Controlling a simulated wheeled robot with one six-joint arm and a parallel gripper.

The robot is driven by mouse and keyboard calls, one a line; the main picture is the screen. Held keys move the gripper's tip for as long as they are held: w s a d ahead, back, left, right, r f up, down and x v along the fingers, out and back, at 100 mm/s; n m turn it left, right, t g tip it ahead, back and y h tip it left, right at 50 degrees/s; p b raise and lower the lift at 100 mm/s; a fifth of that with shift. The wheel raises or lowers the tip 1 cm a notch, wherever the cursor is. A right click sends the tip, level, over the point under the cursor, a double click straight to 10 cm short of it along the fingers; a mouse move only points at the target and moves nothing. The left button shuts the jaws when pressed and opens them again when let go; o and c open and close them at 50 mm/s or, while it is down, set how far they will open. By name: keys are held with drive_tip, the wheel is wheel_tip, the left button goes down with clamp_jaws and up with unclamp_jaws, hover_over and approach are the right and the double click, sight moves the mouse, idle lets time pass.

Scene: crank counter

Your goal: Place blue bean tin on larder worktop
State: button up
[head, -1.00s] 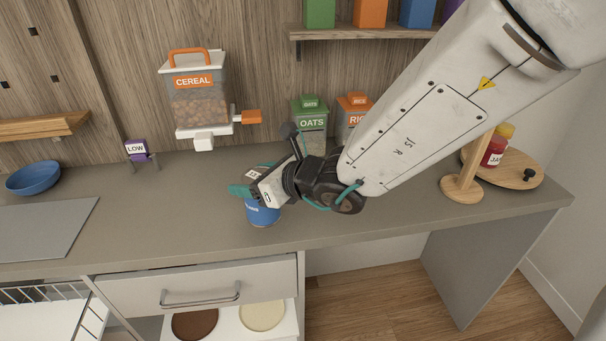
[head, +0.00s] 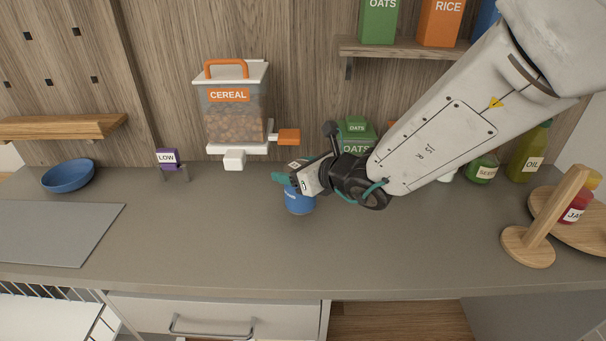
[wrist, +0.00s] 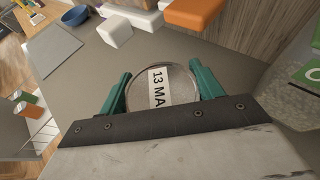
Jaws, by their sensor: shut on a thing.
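The blue bean tin (head: 299,200) is upright at the middle of the grey worktop (head: 230,235) in the head view. My gripper (head: 290,182) is shut on its upper part, coming from the right. In the wrist view the tin's round lid (wrist: 160,84) shows a label reading "13 MA" and sits between the two green fingers of my gripper (wrist: 161,92). Whether the tin's base touches the worktop or hangs just above it I cannot tell.
A cereal dispenser (head: 235,105) stands behind the tin. An OATS canister (head: 357,135) is behind my arm; a wooden stand (head: 540,225) is right. The worktop's front middle is clear.

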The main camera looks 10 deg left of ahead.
drive_tip(key=shift+w+d+f, duration=0.2)
drive_tip(key=shift+w, duration=0.5)
drive_tip(key=f, duration=0.2)
drive_tip(key=shift+s+a+f, duration=0.3)
drive_tip(key=shift+a+f, duration=0.1)
drive_tip(key=shift+w+d+f, duration=0.15)
drive_tip(key=shift+w+d, duration=0.1)
drive_tip(key=shift+d, duration=0.1)
drive_tip(key=shift+f, duration=0.15)
drive_tip(key=o, duration=1.3)
drive_tip(key=shift+s+d+r, duration=0.15)
drive_tip(key=shift+s+r, duration=0.05)
drive_tip(key=v, duration=1.1)
drive_tip(key=shift+s+d+r, duration=0.15)
drive_tip(key=shift+d, duration=0.05)
drive_tip(key=shift+r, duration=0.1)
